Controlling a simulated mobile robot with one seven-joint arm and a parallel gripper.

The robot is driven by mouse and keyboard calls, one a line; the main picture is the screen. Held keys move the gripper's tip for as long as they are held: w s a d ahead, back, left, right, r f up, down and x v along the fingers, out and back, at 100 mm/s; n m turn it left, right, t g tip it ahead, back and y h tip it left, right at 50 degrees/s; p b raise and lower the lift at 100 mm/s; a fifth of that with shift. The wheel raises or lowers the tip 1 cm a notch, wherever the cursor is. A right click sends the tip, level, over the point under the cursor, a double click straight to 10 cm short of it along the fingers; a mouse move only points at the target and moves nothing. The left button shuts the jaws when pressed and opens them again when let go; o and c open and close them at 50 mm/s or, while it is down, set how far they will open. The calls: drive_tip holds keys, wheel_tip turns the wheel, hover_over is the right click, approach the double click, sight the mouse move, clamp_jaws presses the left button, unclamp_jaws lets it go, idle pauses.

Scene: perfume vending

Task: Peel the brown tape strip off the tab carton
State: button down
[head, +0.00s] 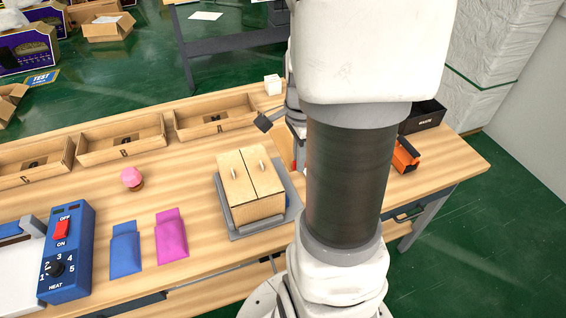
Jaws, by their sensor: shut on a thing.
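The tab carton (254,205) is a light tan box with two closed top flaps, each with a small pale tab. It sits upright on a grey plate (291,197) right of the table's middle. A dark seam runs between the flaps, and no brown tape strip shows on its top or visible front. My gripper (294,122) is beyond and right of the carton, apart from it. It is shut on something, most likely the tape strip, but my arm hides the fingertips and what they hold.
A black waste bin (425,114) and an orange object (405,155) stand right of my arm. Open wooden trays (121,145) line the back edge. A pink-topped item (131,178), blue pouch (125,252), magenta pouch (171,238) and blue heat unit (68,255) are left.

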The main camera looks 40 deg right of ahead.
drive_tip(key=shift+s+d+r+p, duration=0.25)
drive_tip(key=shift+d+r+p, duration=0.05)
drive_tip(key=shift+r, duration=0.25)
drive_tip(key=shift+r+p, duration=1.95)
drive_tip(key=shift+r, duration=0.25)
